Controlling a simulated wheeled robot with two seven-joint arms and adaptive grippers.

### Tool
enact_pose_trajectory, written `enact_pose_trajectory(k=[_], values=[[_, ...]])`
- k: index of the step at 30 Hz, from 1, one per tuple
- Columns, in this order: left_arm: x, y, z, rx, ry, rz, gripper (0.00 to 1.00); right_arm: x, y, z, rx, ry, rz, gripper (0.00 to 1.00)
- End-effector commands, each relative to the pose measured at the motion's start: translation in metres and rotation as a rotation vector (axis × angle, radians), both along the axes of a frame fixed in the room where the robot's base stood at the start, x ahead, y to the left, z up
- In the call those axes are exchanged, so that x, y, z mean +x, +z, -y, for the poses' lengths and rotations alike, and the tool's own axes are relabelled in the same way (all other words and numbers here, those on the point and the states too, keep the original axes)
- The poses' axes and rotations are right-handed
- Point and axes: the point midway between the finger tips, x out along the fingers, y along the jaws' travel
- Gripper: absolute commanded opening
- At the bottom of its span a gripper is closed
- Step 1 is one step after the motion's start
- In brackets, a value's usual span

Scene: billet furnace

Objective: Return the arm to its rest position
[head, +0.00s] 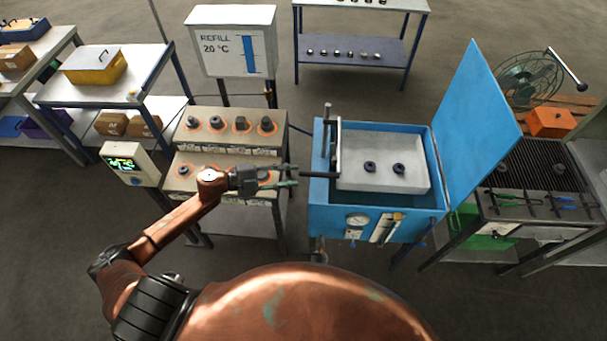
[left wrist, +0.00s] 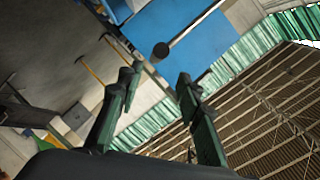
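My left arm comes in from the lower left in the head view, stretched forward rather than folded. Its left gripper (head: 292,178) is over the right edge of the burner bench, just left of the blue tank. In the left wrist view the two green fingers (left wrist: 158,80) stand apart with nothing between their tips. A rod with a black knob (left wrist: 161,50) shows past the fingertips. In the head view a dark handle (head: 320,175) reaches from the tank's light tray toward the gripper; whether they touch is unclear. My right gripper is not in view.
The blue tank (head: 320,218) has its lid (head: 478,125) raised; two dark rings lie in its tray (head: 355,150). The bench (head: 230,203) holds several dark parts on orange-ringed spots. A small display (head: 128,164) stands left of my forearm. Floor shows at left.

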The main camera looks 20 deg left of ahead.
Motion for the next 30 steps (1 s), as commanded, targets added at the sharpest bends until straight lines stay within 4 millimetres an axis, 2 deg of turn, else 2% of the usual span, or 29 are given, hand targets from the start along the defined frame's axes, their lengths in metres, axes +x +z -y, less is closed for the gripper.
enact_pose_trajectory(k=[6, 23, 26, 30], values=[[-0.01, 0.004, -0.014, -0.001, 0.001, 0.001, 0.33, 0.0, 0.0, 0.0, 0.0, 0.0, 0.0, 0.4], [-0.01, 0.005, -0.015, -0.003, 0.003, 0.001, 0.33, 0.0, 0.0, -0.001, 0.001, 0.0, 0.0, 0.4], [-0.006, 0.007, -0.013, -0.024, 0.04, 0.009, 0.33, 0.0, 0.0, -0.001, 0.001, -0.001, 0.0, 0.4], [0.009, 0.018, -0.016, -0.103, 0.205, 0.027, 0.33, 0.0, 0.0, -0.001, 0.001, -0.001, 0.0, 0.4]])
